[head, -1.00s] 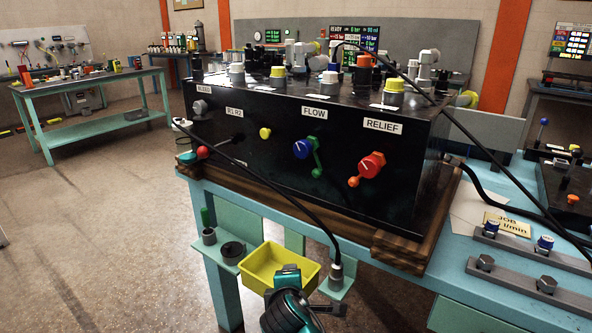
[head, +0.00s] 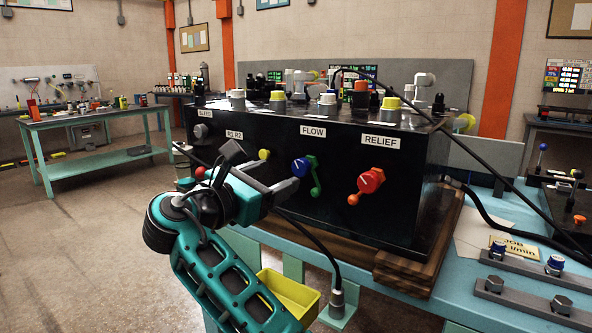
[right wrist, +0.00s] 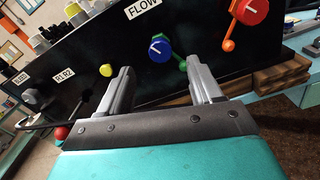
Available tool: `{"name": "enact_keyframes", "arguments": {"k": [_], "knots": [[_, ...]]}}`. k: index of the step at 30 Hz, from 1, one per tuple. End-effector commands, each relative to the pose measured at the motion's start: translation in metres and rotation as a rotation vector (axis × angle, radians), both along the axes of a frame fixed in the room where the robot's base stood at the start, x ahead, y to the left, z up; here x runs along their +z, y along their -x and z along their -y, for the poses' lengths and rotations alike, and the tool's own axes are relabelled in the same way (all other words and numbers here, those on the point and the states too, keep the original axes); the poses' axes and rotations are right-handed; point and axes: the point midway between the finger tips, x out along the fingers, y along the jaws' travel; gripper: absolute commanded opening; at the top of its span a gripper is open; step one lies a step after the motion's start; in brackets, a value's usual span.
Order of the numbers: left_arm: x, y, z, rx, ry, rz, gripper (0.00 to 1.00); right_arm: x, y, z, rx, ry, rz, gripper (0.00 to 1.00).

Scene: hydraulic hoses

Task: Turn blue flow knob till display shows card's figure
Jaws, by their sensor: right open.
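The blue flow knob (head: 300,167), under the FLOW label on the black panel, has a green lever (head: 315,190) at its right. The blue knob (right wrist: 160,49) also shows in the right wrist view, ahead of and between my fingers. My right gripper (head: 266,174) is open and empty, its tips just short of the knob. The right gripper (right wrist: 160,80) shows both grey fingers apart. The yellow job card (head: 512,249) lies on the bench at the right; its figure is not readable. The display (head: 352,73) behind the panel is partly hidden. My left gripper is out of view.
A red relief knob (head: 371,180) with an orange lever sits right of the blue knob. A small yellow knob (head: 264,154) is to its left. A yellow bin (head: 290,292) hangs below the bench edge.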

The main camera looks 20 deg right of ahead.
Motion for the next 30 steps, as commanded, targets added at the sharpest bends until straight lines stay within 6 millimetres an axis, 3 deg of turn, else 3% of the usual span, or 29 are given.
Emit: {"name": "enact_keyframes", "arguments": {"k": [3, 9, 23, 30], "knots": [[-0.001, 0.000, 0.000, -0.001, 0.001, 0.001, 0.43, 0.000, -0.016, 0.022, -0.002, 0.001, 0.001, 0.64], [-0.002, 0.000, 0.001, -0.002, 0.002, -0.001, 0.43, -0.001, -0.036, 0.047, 0.000, -0.001, -0.001, 0.64], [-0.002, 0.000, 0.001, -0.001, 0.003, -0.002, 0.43, -0.001, -0.046, 0.059, 0.002, -0.002, 0.000, 0.64], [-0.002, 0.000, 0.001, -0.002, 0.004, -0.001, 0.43, -0.001, -0.046, 0.059, 0.002, -0.002, 0.000, 0.44]]}}
